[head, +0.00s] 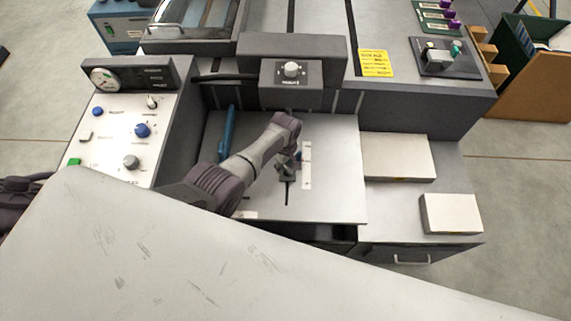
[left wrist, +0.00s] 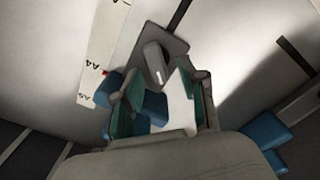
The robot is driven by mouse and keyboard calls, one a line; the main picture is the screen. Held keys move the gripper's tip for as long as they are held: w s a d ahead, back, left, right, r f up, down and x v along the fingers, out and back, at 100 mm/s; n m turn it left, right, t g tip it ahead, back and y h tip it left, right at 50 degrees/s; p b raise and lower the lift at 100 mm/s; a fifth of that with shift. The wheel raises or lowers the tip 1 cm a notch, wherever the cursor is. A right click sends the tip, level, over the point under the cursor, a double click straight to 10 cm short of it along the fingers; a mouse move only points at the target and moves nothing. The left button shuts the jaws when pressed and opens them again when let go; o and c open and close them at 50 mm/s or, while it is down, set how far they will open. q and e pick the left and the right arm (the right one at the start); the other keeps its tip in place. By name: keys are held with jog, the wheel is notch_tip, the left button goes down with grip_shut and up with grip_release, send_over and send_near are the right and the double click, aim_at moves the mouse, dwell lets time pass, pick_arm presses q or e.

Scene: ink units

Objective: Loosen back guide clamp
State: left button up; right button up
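My left gripper (head: 290,167) is low over the pale feed table (head: 335,190), beside a white scale strip (head: 306,165). In the left wrist view, my left gripper (left wrist: 162,76) is open, with a green-padded finger on each side. A dark grey lever (left wrist: 155,62), apparently the back guide clamp, stands on a grey base plate (left wrist: 178,45) between and just beyond the fingertips. I cannot tell whether a finger touches it. Blue parts (left wrist: 150,106) lie below the lever, partly hidden by the left finger. In the head view my gripper and wrist hide most of the clamp. My right gripper is not in view.
A blue bar (head: 226,133) stands left of my forearm, and the control panel (head: 125,135) is farther left. A dark housing with a knob (head: 291,70) rises behind. Paper stacks (head: 398,158) lie to the right. The feed table's right part is clear.

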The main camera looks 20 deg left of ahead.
aim_at(285, 167)
pick_arm(q)
notch_tip(285, 167, up, 12)
dwell(0.7)
dwell(0.4)
